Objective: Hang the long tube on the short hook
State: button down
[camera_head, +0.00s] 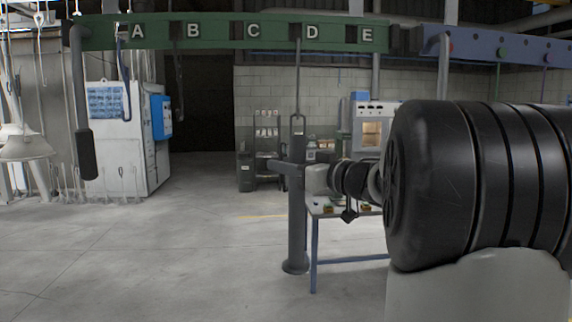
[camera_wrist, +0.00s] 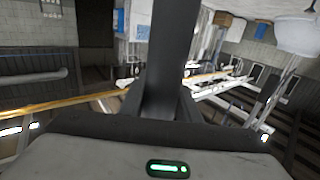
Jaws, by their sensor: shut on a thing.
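The long tube (camera_head: 297,225) is dark grey and upright, with a flared lower end and a narrow loop (camera_head: 297,124) at its top. My gripper (camera_head: 283,166) is shut on its upper part, below the loop. In the wrist view the dark tube (camera_wrist: 168,60) runs up from between my fingers. A thin rod (camera_head: 298,80) hangs from the green beam (camera_head: 220,32) below letter D. Its lower end overlaps the loop; I cannot tell whether they touch or are hooked. A blue hook (camera_head: 127,90) hangs below A. I cannot tell which hook is the short one.
A work table (camera_head: 325,212) with small items stands behind and right of the tube. A purple beam (camera_head: 510,47) with hangers is at the upper right. A white cabinet (camera_head: 110,130) stands at the left. The floor at centre left is clear.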

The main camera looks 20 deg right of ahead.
jog(key=c, duration=1.2)
grip_release()
jog(key=shift+s, duration=0.1)
